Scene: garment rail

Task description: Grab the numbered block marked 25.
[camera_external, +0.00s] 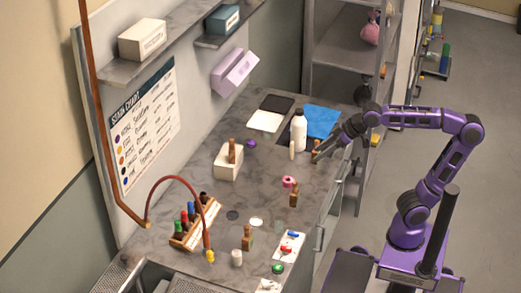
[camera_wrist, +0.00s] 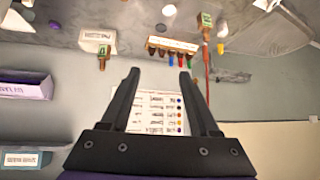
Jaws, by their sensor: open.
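I cannot make out a block marked 25 in either view; the small items on the counter are too small to read. My gripper (camera_external: 326,150) is over the right edge of the grey counter (camera_external: 200,180), close to a white bottle (camera_external: 298,130) and a small cream cylinder (camera_external: 292,150). In the wrist view my gripper (camera_wrist: 159,73) has its two black fingers spread apart, with nothing between them. That view looks upside down at the wall, the chart (camera_wrist: 155,112) and the back of the counter.
A wooden rack of coloured bottles (camera_external: 195,225), a white box (camera_external: 228,163), brown bottles (camera_external: 294,195) and a pink roll (camera_external: 289,182) stand on the counter. A blue cloth (camera_external: 322,118) lies at the back right. Shelves (camera_external: 150,60) jut from the wall. The counter's middle is mostly clear.

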